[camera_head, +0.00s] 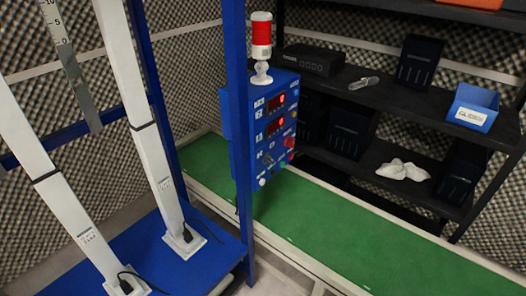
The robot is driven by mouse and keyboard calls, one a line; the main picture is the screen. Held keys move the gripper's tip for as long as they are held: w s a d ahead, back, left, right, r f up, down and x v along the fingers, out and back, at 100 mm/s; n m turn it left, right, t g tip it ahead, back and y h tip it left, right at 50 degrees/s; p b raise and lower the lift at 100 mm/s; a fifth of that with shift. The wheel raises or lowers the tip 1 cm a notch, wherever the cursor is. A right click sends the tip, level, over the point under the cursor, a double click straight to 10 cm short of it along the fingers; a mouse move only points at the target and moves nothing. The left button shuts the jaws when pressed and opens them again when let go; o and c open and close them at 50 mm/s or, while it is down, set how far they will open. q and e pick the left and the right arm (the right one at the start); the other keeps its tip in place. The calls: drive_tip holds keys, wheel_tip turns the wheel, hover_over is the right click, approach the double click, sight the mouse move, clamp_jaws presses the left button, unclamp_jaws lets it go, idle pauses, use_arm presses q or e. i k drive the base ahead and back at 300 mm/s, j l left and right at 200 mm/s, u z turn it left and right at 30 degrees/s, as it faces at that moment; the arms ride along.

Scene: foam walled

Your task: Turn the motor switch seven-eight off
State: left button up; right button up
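The front has two red lit displays, an upper one (277,103) and a lower one (275,127). Below them are small knobs and buttons, including a grey switch knob (268,159), a red button (290,142) and a white round one (262,182). The labels are too small to read, so I cannot tell which is the motor switch or how it is set. Neither of my grippers is in view.
A red and white signal lamp (261,42) tops the box. Two white columns with cables stand on a blue platform (185,270) at left. A green strip (345,240) lies below the box.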

sight(289, 141)
drive_tip(key=i+l+z, duration=0.1)
drive_tip(key=z, duration=0.3)
drive_tip(key=i+l+z, duration=0.1)
drive_tip(key=z, duration=0.25)
drive_tip(key=i+l+z, duration=0.1)
drive_tip(key=z, duration=0.3)
